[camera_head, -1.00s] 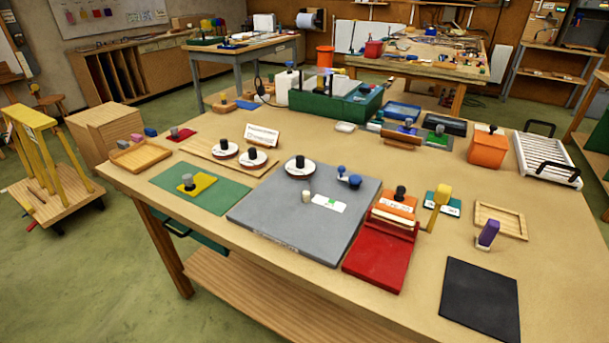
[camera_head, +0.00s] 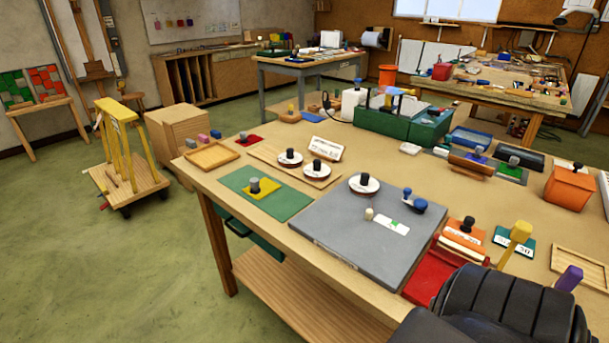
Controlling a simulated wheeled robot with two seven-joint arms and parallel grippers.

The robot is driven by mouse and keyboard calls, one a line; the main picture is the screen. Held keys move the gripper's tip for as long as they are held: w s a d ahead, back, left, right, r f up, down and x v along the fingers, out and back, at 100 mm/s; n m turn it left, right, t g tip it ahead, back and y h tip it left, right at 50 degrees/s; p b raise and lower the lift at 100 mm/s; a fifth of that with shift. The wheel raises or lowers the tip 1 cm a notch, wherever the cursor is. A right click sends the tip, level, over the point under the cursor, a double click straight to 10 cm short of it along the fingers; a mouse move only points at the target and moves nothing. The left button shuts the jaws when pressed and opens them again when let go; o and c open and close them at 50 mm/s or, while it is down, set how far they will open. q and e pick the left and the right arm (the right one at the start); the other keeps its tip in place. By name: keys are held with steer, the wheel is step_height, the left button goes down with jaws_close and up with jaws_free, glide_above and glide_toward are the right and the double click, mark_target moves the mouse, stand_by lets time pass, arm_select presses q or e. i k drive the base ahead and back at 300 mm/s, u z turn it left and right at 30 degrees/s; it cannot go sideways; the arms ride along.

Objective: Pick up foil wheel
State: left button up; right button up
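Several round white discs with dark knobs and reddish-brown rims look like foil wheels; I cannot tell which one is meant. Two of them, a left disc (camera_head: 290,159) and a right disc (camera_head: 316,170), lie flat on a wooden board (camera_head: 267,155) by a small sign. A third disc (camera_head: 364,185) lies on the grey slab (camera_head: 345,235). Nothing is touching these discs. A dark part of my arm fills the lower right corner and covers part of the bench, but no fingertips show. My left gripper is out of view.
The grey slab also bears a blue knobbed piece (camera_head: 415,203), a small cream peg (camera_head: 369,214) and a white card (camera_head: 392,227). A green mat (camera_head: 283,200) is left of it. A red tray (camera_head: 432,272), yellow-handled stamp (camera_head: 518,235) and orange box (camera_head: 570,187) stand right.

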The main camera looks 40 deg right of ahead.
mark_target(363, 185)
steer(key=u, duration=0.05)
steer(key=i, duration=1.3)
steer(key=z, duration=2.25)
